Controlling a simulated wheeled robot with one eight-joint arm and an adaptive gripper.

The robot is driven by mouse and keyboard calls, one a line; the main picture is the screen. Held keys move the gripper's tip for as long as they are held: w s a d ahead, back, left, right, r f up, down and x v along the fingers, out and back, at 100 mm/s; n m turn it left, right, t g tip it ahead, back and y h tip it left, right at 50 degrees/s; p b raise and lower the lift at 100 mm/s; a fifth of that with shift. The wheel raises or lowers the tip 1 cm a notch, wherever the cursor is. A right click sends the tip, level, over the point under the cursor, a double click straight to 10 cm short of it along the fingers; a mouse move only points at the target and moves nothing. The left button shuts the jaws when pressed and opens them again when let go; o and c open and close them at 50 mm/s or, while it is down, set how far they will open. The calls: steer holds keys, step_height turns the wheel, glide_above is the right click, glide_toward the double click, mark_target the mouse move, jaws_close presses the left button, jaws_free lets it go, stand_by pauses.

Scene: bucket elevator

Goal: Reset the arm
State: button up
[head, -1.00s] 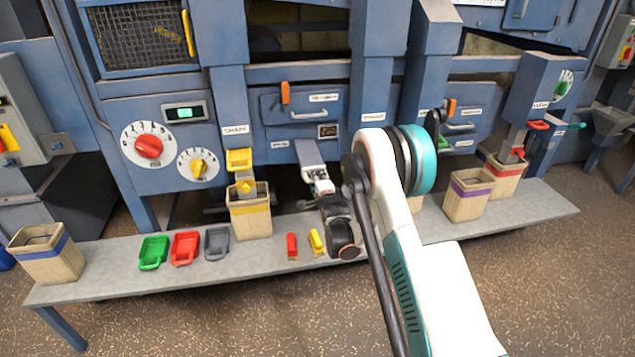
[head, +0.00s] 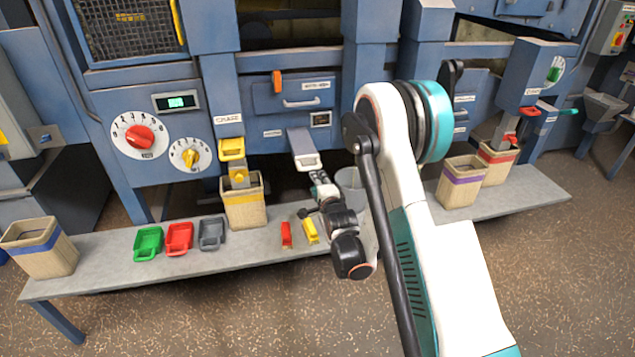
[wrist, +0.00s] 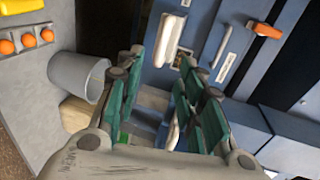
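My arm reaches from the lower right of the head view, and my gripper (head: 318,180) is over the bench, just below the grey chute (head: 302,147) with its white lip. In the wrist view the green-padded fingers of my gripper (wrist: 158,105) stand apart. I see nothing clearly held between them. A pale edge shows behind the right-hand fingers. I cannot tell whether the fingers touch the chute lip. My forearm hides part of the bench and machine front.
A grey bucket (head: 350,190) stands beside my gripper and also shows in the wrist view (wrist: 78,75). A purple-banded bucket (head: 461,182) stands right.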

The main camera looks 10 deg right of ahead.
stand_by(0.3)
steer(key=s+r+n+g, duration=0.2)
steer(key=s+r+n, duration=0.2)
steer(key=s+r, duration=0.4)
steer(key=s+r+n+g, duration=0.2)
steer(key=s+r+n, duration=0.4)
steer(key=r, duration=0.5)
steer(key=s+n+g, duration=0.4)
steer(key=s+n, duration=0.4)
steer(key=s, duration=2.1)
steer(key=shift+s+r, duration=0.15)
steer(key=shift+r, duration=0.2)
